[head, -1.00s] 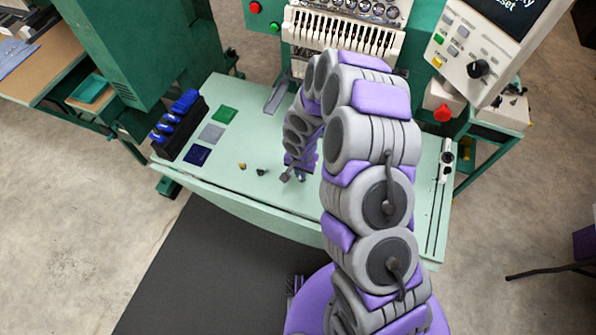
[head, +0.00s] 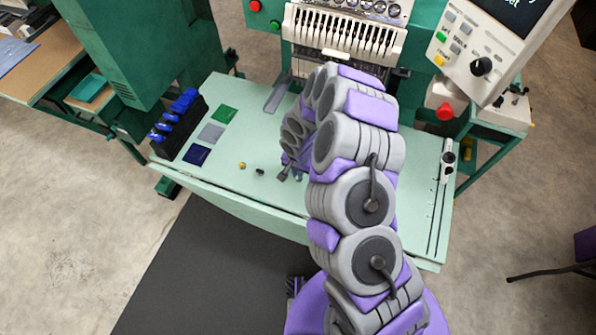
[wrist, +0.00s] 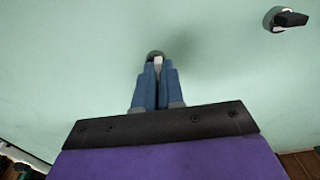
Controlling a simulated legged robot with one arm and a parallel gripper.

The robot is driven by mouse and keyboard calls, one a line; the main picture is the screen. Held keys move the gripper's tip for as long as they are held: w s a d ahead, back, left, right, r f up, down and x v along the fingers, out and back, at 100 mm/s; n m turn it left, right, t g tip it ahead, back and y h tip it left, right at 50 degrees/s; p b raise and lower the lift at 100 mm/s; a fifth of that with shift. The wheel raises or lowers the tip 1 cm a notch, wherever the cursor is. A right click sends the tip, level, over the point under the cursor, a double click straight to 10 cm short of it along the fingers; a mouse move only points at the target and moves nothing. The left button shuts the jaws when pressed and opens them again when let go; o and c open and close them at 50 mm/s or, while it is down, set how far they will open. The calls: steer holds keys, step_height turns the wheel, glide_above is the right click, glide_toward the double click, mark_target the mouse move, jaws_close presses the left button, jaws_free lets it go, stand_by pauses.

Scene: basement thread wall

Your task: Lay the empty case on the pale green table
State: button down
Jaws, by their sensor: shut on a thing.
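The pale green table (head: 240,205) spans the middle of the head view and fills most of the wrist view (wrist: 70,60). My gripper (wrist: 157,68) points at the tabletop with its blue fingers closed around a small pale grey piece, which I take to be the case (wrist: 158,62). The fingers hide most of it. A dark rounded patch shows just beyond the fingertips; I cannot tell whether it is part of the case or a shadow, or whether the case touches the table. In the head view my gripper (head: 297,176) is low over the table, partly hidden by my arm.
A small dark piece (head: 260,172) and a brass-coloured piece (head: 242,166) lie left of my gripper. Green, grey and navy squares and a rack of blue spools (head: 178,122) are further left. The embroidery machine (head: 345,35) stands behind. A slotted rail (head: 446,165) is at right.

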steer(key=c, duration=1.2)
jaws_free()
steer(key=shift+d, duration=0.5)
steer(key=shift+c, duration=0.2)
steer(key=shift+a, duration=0.4)
steer(key=shift+r, duration=0.25)
step_height(320, 180, up, 12)
steer(key=p, duration=0.1)
steer(key=shift+s+f+p, duration=0.2)
steer(key=shift+p, duration=0.1)
steer(key=shift+d, duration=0.1)
